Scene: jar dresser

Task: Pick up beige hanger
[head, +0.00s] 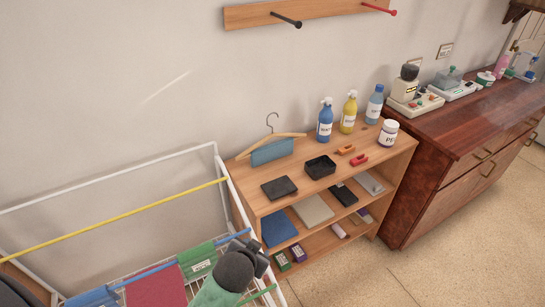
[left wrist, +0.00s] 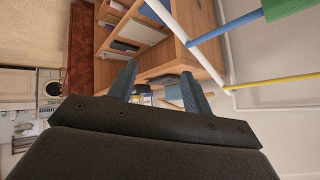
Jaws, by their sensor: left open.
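The beige hanger (head: 288,135) stands at the back of the wooden shelf's top, near its left end and close to the wall. Its metal hook points up, and a blue cloth (head: 271,152) hangs on it. My left gripper (left wrist: 160,70) is open and empty in the left wrist view, its two fingers pointing toward the shelf. My right gripper is not in view.
The wooden shelf (head: 246,178) also carries a black tray (head: 320,167), several bottles and a white jar (head: 388,132). A white drying rack (head: 110,177) with a yellow bar (head: 120,211) stands left of it. A dark dresser (head: 430,165) is on the right.

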